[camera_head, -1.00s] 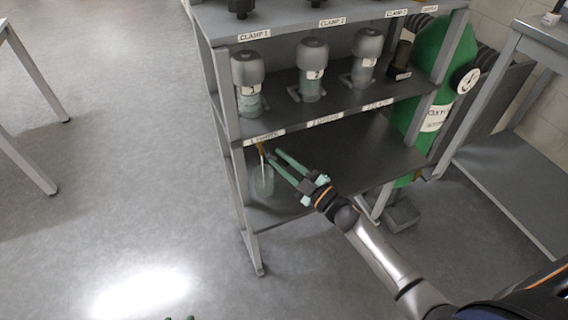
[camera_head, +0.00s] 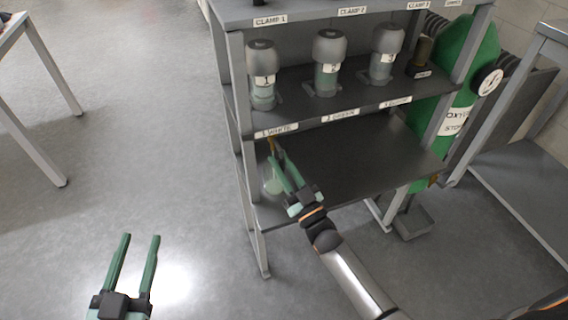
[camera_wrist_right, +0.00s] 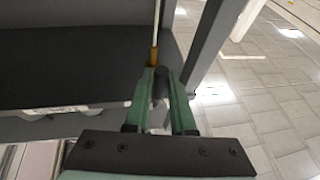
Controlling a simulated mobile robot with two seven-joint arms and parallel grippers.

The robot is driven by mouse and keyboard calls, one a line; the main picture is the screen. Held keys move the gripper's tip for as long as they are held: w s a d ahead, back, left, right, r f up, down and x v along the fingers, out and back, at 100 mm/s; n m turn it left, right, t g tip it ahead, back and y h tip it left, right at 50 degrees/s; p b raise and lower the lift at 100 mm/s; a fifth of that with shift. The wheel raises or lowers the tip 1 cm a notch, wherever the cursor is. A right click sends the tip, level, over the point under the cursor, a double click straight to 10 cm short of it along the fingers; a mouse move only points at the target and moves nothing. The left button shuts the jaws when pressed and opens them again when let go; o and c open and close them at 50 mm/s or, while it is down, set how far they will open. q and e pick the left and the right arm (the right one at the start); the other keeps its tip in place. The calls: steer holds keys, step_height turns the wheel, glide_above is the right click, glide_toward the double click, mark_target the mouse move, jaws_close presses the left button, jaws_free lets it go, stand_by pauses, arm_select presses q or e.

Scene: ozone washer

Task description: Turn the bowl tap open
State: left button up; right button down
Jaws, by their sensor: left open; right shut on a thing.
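My right gripper (camera_head: 275,156) reaches to the front left of the lower shelf. Its green fingers are close together at a small brass-coloured piece (camera_head: 271,144). In the right wrist view, the fingertips (camera_wrist_right: 161,70) meet this brass-coloured piece (camera_wrist_right: 153,56), with a thin pale rod above it. A pale, see-through rounded vessel (camera_head: 270,184) hangs or stands just below, partly behind the fingers. I cannot tell how it joins the brass-coloured piece. No part is clearly recognisable as the bowl tap. My left gripper (camera_head: 141,236) is open and empty over the floor at lower left.
Several capped jars, one of them here (camera_head: 328,75), stand on the middle shelf (camera_head: 300,108). The lower shelf (camera_head: 350,155) is mostly bare. A green oxygen cylinder (camera_head: 462,70) stands right of the rack. A table (camera_head: 40,65) is at far left. The floor (camera_head: 150,140) between is clear.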

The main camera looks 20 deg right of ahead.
mark_target(283, 168)
arm_select(q)
steer(key=shift+r, duration=0.3)
arm_select(e)
steer(key=shift+a+m, duration=0.1)
steer(key=shift+m, duration=0.2)
steer(key=c, duration=1)
jaws_free()
steer(key=shift+c, duration=0.2)
steer(key=shift+s+f, duration=0.25)
steer(key=shift+s, duration=0.25)
steer(key=v, duration=0.5)
steer(key=shift+p, duration=0.35)
arm_select(q)
steer(key=f, duration=0.1)
steer(key=f+g, duration=0.1)
steer(key=f, duration=0.1)
steer(key=f+g+y, duration=0.1)
steer(key=f, duration=0.1)
steer(key=shift+s+a+f+n, duration=0.15)
steer(key=shift+s+f+n, duration=0.1)
steer(key=shift+s+n, duration=0.05)
arm_select(e)
steer(key=v, duration=0.6)
steer(key=shift+s, duration=0.2)
